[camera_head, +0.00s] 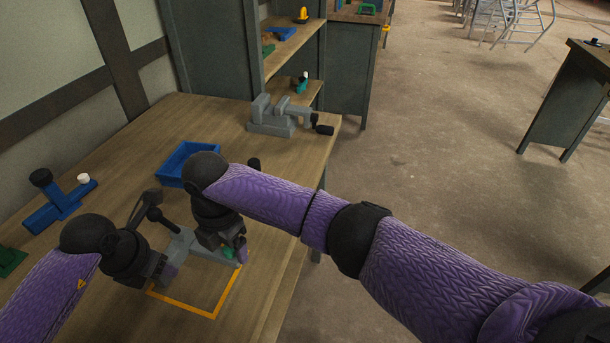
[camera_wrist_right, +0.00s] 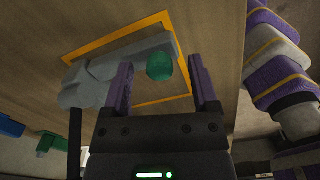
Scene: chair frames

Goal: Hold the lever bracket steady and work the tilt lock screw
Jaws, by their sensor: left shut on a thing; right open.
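The grey lever bracket (camera_head: 186,243) lies on the wooden table, partly inside an orange outlined square; it also shows in the right wrist view (camera_wrist_right: 150,48). My left gripper (camera_head: 168,271) is shut on the bracket's near left side; its exact contact is partly hidden. A green knob, seemingly the tilt lock screw (camera_wrist_right: 159,66), is at the bracket's end. My right gripper (camera_wrist_right: 165,82) is open, with its purple fingers on either side of the green knob and apart from it. In the head view the right gripper (camera_head: 236,252) mostly hides the knob.
The orange outline (camera_head: 185,307) marks the table around the bracket. A blue tray (camera_head: 172,163), a grey vise (camera_head: 272,119) and a blue fixture (camera_head: 58,208) stand farther off. The table's right edge is close to my right arm. The table front is clear.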

